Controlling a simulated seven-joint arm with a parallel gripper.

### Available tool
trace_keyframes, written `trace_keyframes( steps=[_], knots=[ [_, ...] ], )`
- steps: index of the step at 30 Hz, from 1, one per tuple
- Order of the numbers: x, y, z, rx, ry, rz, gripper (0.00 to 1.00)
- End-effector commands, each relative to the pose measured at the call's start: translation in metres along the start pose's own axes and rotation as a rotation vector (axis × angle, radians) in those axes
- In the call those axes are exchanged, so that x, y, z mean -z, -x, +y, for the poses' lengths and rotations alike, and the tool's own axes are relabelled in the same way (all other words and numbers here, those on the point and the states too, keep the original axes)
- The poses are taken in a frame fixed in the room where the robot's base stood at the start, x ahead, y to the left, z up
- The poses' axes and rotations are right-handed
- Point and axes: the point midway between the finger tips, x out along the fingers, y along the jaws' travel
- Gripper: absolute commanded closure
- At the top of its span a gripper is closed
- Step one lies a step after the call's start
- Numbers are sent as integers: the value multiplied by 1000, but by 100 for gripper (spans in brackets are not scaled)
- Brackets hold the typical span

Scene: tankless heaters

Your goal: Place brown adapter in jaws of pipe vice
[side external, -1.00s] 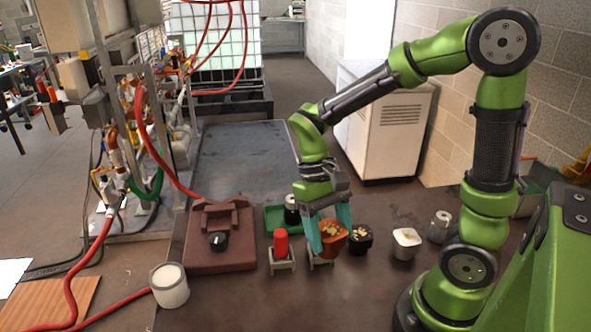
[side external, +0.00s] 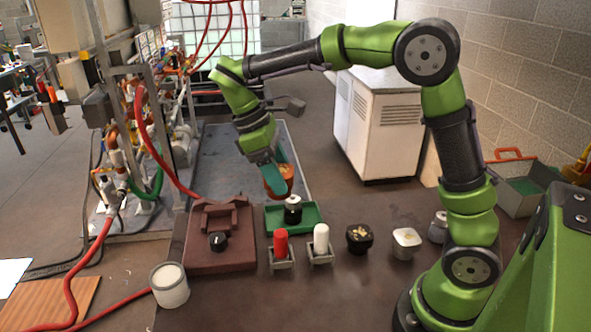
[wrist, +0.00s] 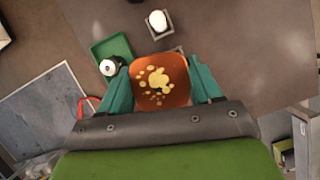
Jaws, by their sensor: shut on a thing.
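The brown adapter (side external: 278,180), an orange-brown rounded piece, is held in the air by my gripper (side external: 275,172). In the wrist view the adapter (wrist: 162,84) shows yellow specks on its face, with the teal fingers of my gripper (wrist: 161,80) pressed on both sides. The pipe vice (side external: 222,235) looks like a dark red-brown block with raised jaws and a black round knob at its front. It stands on the table left of and below my gripper. The held adapter is apart from the vice. I cannot make out the vice in the wrist view.
A green tray (side external: 312,213) with a black, white-topped piece (side external: 293,208) lies below my gripper. A red cylinder (side external: 281,240) and a white cylinder (side external: 321,238) stand in grey holders. Black (side external: 359,238) and white (side external: 406,243) pots stand right. A red hose (side external: 152,150) reaches behind the vice.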

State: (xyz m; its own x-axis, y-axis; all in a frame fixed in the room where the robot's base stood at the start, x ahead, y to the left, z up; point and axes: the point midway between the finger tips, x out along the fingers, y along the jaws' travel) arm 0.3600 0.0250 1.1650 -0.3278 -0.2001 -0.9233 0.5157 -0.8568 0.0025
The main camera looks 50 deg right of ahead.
Motion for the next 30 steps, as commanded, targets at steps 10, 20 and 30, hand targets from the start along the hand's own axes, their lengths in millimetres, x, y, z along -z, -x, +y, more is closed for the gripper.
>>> trace_keyframes(
  steps=[10, 20, 30],
  knots=[
    [99, 39, 50, -354, 837, 2, 94],
    [152, 58, 68, -541, 1296, 4, 94],
    [172, 15, 68, -545, 1316, 3, 94]
  ],
)
